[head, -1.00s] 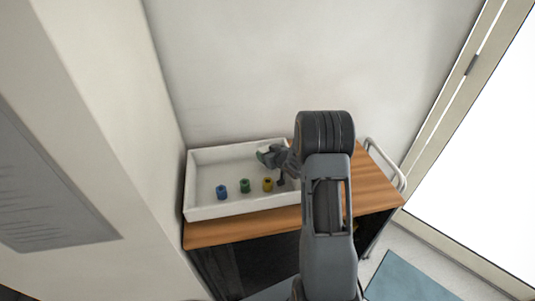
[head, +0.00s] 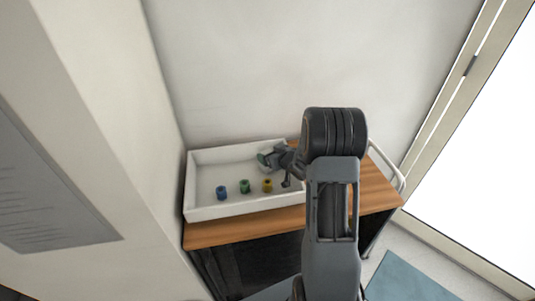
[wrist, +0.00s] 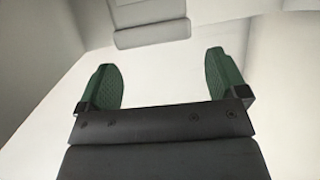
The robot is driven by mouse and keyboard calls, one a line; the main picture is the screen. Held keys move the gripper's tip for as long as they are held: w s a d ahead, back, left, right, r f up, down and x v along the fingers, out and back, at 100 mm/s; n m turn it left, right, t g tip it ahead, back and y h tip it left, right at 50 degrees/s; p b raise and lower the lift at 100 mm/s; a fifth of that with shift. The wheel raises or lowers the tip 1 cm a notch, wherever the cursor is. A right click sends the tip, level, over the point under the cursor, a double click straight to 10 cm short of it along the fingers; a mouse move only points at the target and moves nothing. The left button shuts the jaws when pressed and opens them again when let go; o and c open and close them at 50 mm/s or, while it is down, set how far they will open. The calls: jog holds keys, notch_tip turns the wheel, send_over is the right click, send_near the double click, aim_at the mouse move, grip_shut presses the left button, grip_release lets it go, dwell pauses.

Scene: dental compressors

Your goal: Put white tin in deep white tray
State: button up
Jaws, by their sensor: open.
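The deep white tray (head: 205,207) sits on the wooden top of a cart in the head view. My gripper (head: 268,159) is over the back right part of the tray. In the wrist view my gripper (wrist: 162,62) has its two green-padded fingers wide apart, with nothing between them. A pale, rounded box-like thing (wrist: 152,36) lies beyond the fingertips at the top of that view, apart from them. It may be the white tin, but I cannot be sure. In the head view I cannot make out the tin; my gripper and arm hide part of the tray.
Walls stand behind and left.

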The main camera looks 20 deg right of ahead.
jog(key=s+a+r+m+g+h, duration=0.25)
jog(key=s+r+h, duration=0.25)
jog(key=s+r, duration=0.6)
jog(key=s+a+r+g+y, duration=0.1)
jog(key=s+a+r+g, duration=0.1)
jog(key=s+a, duration=0.3)
jog(key=s+a+r+g+y, duration=0.1)
jog(key=s+a+g, duration=0.3)
jog(key=s, duration=0.8)
jog(key=shift+a+r, duration=0.35)
jog(key=shift+a, duration=0.5)
